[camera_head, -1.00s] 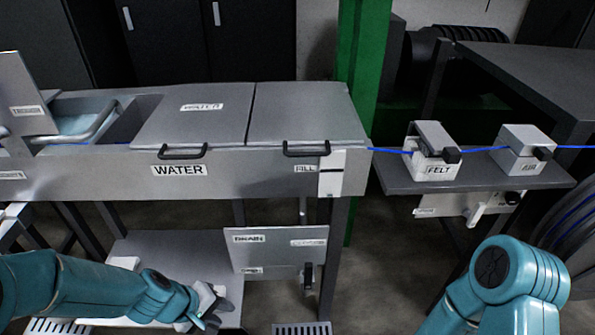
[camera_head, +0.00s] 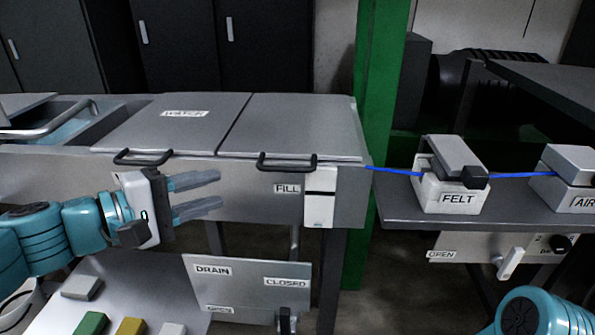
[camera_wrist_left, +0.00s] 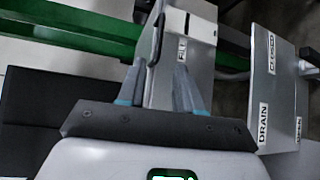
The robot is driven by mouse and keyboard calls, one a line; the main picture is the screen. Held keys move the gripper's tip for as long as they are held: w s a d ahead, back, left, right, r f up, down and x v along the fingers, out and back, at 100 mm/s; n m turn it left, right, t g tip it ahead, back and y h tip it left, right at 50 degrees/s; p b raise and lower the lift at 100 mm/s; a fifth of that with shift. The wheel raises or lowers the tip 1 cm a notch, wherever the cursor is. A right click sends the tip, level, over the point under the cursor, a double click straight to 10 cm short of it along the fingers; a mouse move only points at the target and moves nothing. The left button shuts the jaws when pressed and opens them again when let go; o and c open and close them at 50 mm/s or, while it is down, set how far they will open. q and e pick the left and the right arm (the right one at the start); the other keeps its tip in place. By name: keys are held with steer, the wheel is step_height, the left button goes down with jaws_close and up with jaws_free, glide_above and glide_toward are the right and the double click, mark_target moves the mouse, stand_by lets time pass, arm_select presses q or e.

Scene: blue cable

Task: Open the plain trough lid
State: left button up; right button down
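The plain grey trough lid (camera_head: 295,125) lies closed on the right end of the metal trough (camera_head: 245,200). Its dark bar handle (camera_head: 286,168) sticks out at the front edge. Beside it on the left is another closed lid (camera_head: 175,130) with a WATER label and its own handle (camera_head: 143,162). My left gripper (camera_head: 219,190) is open and empty in front of the trough, left of the plain lid's handle and a little lower. In the left wrist view its spread fingers (camera_wrist_left: 160,70) show with a dark handle beyond them. My right gripper is out of view.
A green post (camera_head: 375,130) stands right of the trough. A blue cable (camera_head: 395,170) runs from the trough to the FELT block (camera_head: 450,185) and AIR block (camera_head: 572,180). A DRAIN panel (camera_head: 245,290) and shelf with coloured blocks (camera_head: 130,327) are below.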

mark_target(282, 170)
arm_select(q)
steer(key=x, duration=1.5)
steer(key=shift+w+d, duration=0.25)
steer(key=shift+w, duration=0.05)
jaws_close()
